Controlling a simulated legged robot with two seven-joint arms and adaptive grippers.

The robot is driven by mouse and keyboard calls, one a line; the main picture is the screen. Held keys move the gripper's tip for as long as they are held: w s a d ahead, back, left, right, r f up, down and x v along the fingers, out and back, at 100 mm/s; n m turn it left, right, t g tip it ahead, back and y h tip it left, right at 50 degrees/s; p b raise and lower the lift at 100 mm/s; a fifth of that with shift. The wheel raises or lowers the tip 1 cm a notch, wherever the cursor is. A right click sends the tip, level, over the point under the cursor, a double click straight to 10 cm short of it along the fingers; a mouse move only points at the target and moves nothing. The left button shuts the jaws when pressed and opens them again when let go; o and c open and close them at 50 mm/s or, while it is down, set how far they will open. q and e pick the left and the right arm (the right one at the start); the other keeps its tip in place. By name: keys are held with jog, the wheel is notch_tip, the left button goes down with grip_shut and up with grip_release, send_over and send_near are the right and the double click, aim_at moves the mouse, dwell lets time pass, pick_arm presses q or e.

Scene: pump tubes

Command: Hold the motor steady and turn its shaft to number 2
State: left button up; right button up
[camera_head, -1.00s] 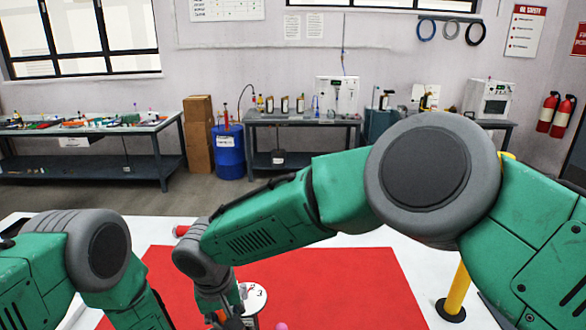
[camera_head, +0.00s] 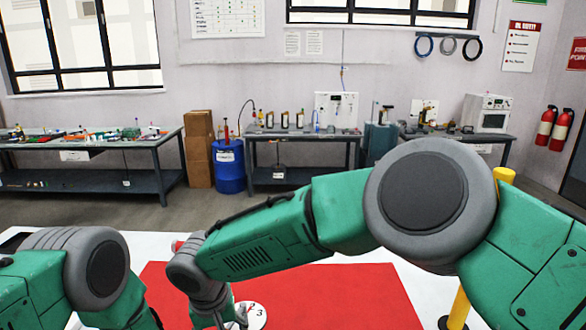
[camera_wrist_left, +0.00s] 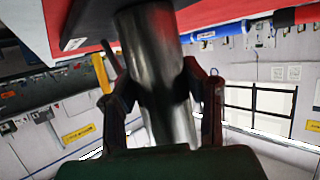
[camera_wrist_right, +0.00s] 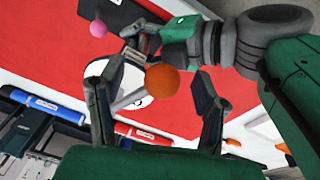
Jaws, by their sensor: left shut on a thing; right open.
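The motor is a silver metal cylinder (camera_wrist_left: 150,70) in the left wrist view. My left gripper (camera_wrist_left: 155,80) is shut on it, a finger on either side. In the right wrist view, an orange ball (camera_wrist_right: 163,82) stands between the spread fingers of my right gripper (camera_wrist_right: 158,78), which is open. A pale rod (camera_wrist_right: 128,102) shows beside the ball, over a white disc (camera_wrist_right: 140,115). In the head view, the white dial (camera_head: 258,318) shows the numbers 2 and 3 at the bottom edge. My right forearm hides part of the work area. Where the shaft points is unclear.
A red mat (camera_head: 350,290) lies on a white table (camera_head: 440,290). A pink ball (camera_wrist_right: 98,28) shows in the right wrist view, near my left gripper. A yellow post (camera_head: 460,310) stands at the right. Benches (camera_head: 300,135) with equipment stand at the back wall.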

jog(key=r, duration=0.5)
jog(key=shift+s+a+r, duration=0.1)
jog(key=shift+s+a, duration=0.05)
jog(key=shift+s, duration=0.25)
jog(key=shift+s+a+r, duration=0.15)
jog(key=shift+s+r, duration=0.1)
jog(key=shift+r, duration=0.6)
pick_arm(q)
jog(key=o, duration=1.4)
jog(key=shift+a, duration=0.1)
